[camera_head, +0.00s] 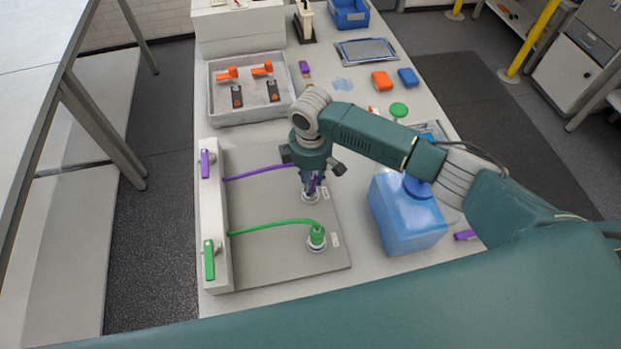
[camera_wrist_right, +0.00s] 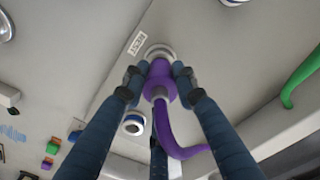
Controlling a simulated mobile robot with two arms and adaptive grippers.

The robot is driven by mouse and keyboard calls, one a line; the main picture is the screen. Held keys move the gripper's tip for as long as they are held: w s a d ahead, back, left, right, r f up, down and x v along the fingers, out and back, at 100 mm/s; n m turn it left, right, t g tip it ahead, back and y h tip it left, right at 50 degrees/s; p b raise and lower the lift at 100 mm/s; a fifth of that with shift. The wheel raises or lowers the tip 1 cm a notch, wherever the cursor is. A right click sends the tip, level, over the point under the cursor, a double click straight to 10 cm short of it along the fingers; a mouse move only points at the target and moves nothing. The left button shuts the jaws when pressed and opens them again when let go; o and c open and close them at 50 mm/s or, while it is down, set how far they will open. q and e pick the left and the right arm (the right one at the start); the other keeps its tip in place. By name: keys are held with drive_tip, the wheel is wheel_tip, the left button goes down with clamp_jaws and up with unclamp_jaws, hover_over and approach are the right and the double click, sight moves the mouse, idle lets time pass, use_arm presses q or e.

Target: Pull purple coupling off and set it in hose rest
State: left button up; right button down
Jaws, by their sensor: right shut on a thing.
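The purple coupling (camera_wrist_right: 160,82) is a short purple collar on the end of the purple hose (camera_head: 258,172). My right gripper (camera_head: 312,186) points down over the grey panel and is shut on the coupling; its fingers stand on both sides of it in the wrist view (camera_wrist_right: 158,75). The coupling is at a round pale port (camera_wrist_right: 159,52) with a small white label (camera_wrist_right: 137,42) beside it. I cannot tell whether coupling and port touch. In the head view, the gripper hides most of the coupling. I cannot make out the hose rest for certain. My left gripper is not in view.
A green coupling (camera_head: 317,236) on a green hose (camera_head: 270,226) sits in the nearer port. Purple (camera_head: 205,163) and green (camera_head: 209,260) handles stand on the left rail. A blue box (camera_head: 405,225) stands to the right; a grey tray (camera_head: 215,105) lies behind the panel.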

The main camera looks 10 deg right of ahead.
drive_tip(key=shift+f, duration=0.55)
idle(0.4)
drive_tip(key=c, duration=0.9)
unclamp_jaws()
wheel_tip(320, 180, up, 12)
drive_tip(key=shift+r, duration=0.1)
drive_tip(key=shift+s, duration=0.1)
